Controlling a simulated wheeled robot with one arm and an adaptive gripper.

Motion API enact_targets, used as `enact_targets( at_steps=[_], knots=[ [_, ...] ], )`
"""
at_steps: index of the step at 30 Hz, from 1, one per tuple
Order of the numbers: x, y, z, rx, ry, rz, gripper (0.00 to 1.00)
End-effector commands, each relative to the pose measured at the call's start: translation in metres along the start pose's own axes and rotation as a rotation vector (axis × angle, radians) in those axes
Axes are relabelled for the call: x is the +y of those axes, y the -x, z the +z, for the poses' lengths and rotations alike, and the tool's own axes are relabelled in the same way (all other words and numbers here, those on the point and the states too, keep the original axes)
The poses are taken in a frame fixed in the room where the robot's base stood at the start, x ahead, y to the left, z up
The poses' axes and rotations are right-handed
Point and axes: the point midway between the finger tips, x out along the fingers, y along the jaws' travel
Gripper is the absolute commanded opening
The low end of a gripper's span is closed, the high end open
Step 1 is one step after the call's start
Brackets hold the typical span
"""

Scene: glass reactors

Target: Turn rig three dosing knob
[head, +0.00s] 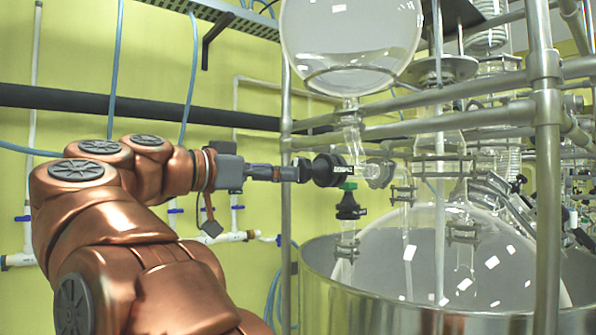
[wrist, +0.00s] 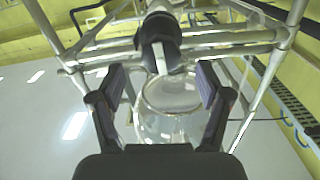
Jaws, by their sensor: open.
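A black dosing knob (head: 328,170) sits on the glass valve below the round glass vessel, facing my arm. In the wrist view a black knob (wrist: 160,38) with a grey bar across its front shows above and between my fingers. My gripper (head: 293,172) is level with the knob in the head view, its tips close to the knob's left side. In the wrist view my gripper (wrist: 160,84) is open, with a finger on each side and nothing held. I cannot tell whether the fingers touch the knob. No rig number is readable.
The round glass vessel (head: 350,45) hangs above the valve. A second black fitting (head: 349,207) with a green collar is just below. Metal frame posts (head: 547,180) and rails surround the glassware. A large flask (head: 450,260) sits in a steel bath (head: 330,308). A black wall pipe (head: 130,108) runs behind my arm.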

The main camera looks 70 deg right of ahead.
Motion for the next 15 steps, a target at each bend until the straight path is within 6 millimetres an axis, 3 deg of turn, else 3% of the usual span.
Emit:
enact_targets(
  at_steps=[6, 15],
  knots=[
    [0.001, -0.032, -0.002, 0.002, 0.0, 0.001, 0.76],
    [0.0, -0.053, -0.002, 0.002, -0.001, -0.003, 0.76]
  ],
)
